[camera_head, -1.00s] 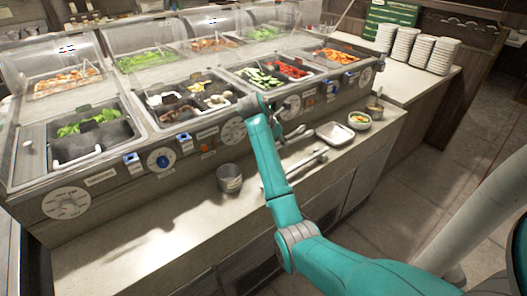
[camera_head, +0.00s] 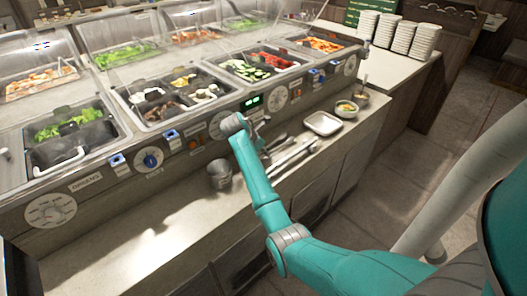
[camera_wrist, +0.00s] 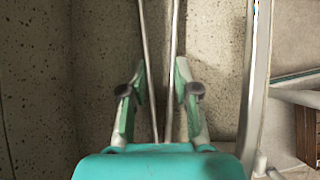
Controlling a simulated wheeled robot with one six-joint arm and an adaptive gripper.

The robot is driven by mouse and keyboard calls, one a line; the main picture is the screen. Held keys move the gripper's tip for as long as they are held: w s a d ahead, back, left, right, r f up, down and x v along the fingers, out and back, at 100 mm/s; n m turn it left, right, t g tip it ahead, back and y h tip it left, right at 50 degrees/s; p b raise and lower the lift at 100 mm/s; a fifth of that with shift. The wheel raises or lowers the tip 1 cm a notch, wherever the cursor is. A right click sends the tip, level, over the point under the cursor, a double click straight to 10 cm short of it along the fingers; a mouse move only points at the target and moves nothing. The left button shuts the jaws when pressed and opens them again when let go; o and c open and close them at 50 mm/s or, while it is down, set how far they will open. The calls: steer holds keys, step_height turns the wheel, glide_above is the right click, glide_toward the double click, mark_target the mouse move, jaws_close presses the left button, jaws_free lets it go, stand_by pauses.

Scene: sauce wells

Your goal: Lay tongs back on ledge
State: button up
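In the wrist view, the tongs (camera_wrist: 146,45) show as two thin metal arms that run up the picture and draw together towards my gripper's palm. My gripper (camera_wrist: 161,72) has one finger on each side of them. The fingertips stand apart, close to the tong arms, and I cannot tell whether they touch. The speckled stone ledge (camera_wrist: 98,70) lies below the tongs, and the height between them is unclear. In the head view, the ledge (camera_head: 165,228) runs along the counter front, and my arm's end is over it, with the fingers mostly hidden.
A metal pot (camera_head: 219,174) stands on the ledge left of my arm. Long metal bars (camera_head: 294,155), a white tray (camera_head: 322,123), a food bowl (camera_head: 346,109) and a small pot (camera_head: 362,97) are to the right. The control panel and food wells (camera_head: 85,145) rise behind. The left ledge is clear.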

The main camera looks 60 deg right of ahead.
steer(key=shift+f, duration=0.2)
steer(key=shift+o, duration=0.7)
steer(key=o, duration=0.4)
steer(key=v, duration=1.1)
steer(key=shift+a+r, duration=0.1)
steer(key=shift+a, duration=0.1)
steer(key=shift+a+r, duration=0.2)
steer(key=shift+r, duration=0.1)
